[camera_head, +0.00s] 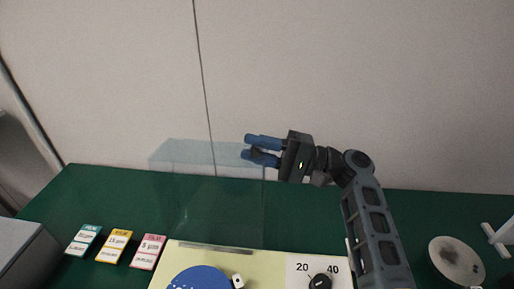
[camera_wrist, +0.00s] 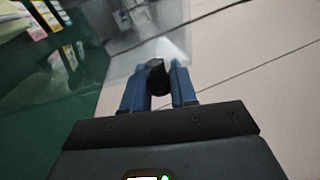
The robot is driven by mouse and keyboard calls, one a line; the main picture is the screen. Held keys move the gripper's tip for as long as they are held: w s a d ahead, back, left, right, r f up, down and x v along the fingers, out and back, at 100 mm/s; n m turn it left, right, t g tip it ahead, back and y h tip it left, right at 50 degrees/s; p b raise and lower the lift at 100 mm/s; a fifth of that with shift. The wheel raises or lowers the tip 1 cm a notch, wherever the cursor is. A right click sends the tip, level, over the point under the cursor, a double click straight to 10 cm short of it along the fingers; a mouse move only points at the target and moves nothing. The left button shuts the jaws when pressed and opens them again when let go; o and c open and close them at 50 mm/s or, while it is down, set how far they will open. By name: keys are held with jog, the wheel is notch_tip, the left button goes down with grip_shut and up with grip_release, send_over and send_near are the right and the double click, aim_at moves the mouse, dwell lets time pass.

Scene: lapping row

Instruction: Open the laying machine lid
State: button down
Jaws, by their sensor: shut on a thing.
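The laying machine (camera_head: 258,262) is a pale yellow body at the bottom of the head view, with a blue disc (camera_head: 196,280) on top. Its clear lid (camera_head: 210,210) stands raised above the hinge strip at the machine's back edge. My gripper (camera_head: 248,147) is at the lid's upper right, its blue fingers pointing left. In the wrist view my gripper (camera_wrist: 158,84) has its blue fingers on either side of a dark knob (camera_wrist: 156,76), the lid's handle, and is shut on it. The clear panel (camera_wrist: 172,45) shows just beyond. In the head view the knob is hidden by the fingers.
A dial (camera_head: 320,282) marked 20 and 40 is on the machine's right. Teal, yellow and pink labelled packs (camera_head: 113,246) lie left on the green table (camera_head: 60,205). A grey box (camera_head: 25,250) is far left, a round stained plate (camera_head: 456,262) right. A wall stands behind.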

aim_at(254, 157)
jog(key=s+r+n, duration=0.1)
jog(key=s, duration=0.1)
jog(key=s+r+n+g, duration=0.1)
jog(key=s+n, duration=0.1)
jog(key=s+r+n+b, duration=0.1)
jog(key=s+n, duration=0.1)
jog(key=s, duration=0.1)
jog(key=shift+s+a+r, duration=0.1)
jog(key=shift+r, duration=0.05)
jog(key=shift+g, duration=0.3)
jog(key=c, duration=0.9)
grip_release()
jog(key=shift+c, duration=0.2)
jog(key=d+f+b, duration=0.1)
jog(key=d, duration=0.6)
jog(key=shift+d+f+b, duration=0.2)
jog(key=shift+d+b, duration=0.15)
